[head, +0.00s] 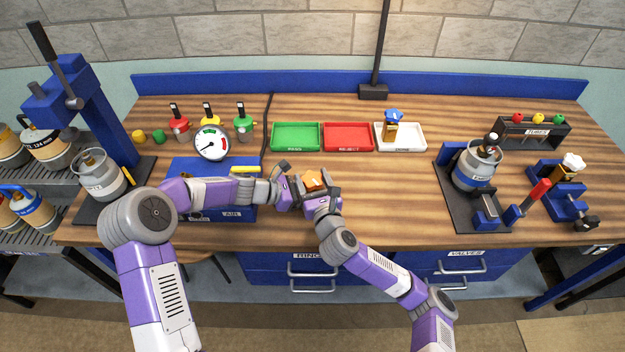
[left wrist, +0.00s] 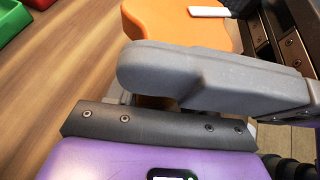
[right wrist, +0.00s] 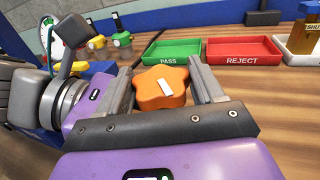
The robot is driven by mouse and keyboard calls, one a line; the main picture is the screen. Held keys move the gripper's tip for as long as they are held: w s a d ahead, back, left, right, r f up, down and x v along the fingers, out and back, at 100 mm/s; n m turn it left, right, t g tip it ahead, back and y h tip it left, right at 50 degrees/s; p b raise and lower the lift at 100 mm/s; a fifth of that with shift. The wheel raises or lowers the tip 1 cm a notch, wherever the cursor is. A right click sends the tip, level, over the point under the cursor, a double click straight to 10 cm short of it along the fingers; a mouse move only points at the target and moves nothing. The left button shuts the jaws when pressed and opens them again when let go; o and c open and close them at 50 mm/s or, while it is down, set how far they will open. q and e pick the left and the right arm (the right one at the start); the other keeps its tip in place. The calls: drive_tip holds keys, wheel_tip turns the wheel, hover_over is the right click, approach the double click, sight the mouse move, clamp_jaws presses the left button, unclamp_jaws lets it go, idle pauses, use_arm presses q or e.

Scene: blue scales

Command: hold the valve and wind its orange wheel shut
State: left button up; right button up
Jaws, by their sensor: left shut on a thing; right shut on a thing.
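The valve's orange wheel (head: 313,180), star-shaped with a white mark on top, is held above the front middle of the bench. In the right wrist view the wheel (right wrist: 160,88) sits between the two fingers of my right gripper (right wrist: 163,92), which is shut on it. The orange wheel also shows at the top of the left wrist view (left wrist: 180,20), behind a grey finger. My left gripper (head: 286,190) comes in from the left and is shut on the valve below the wheel. The valve body is mostly hidden by the fingers.
Green (head: 296,136), red (head: 347,136) and white (head: 414,137) trays stand behind the grippers; a blue-wheeled valve (head: 391,126) stands in the white one. A round gauge (head: 211,142) is at the left. A gas cylinder on a stand (head: 474,170) is at the right. Bench between is clear.

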sight(316, 187)
drive_tip(key=shift+w+d+r+m+h, duration=0.15)
drive_tip(key=shift+d+m+h, duration=0.2)
drive_tip(key=shift+h, duration=0.25)
drive_tip(key=o, duration=1)
drive_tip(key=shift+a, duration=0.2)
drive_tip(key=shift+s, duration=0.3)
drive_tip(key=shift+v, duration=3.55)
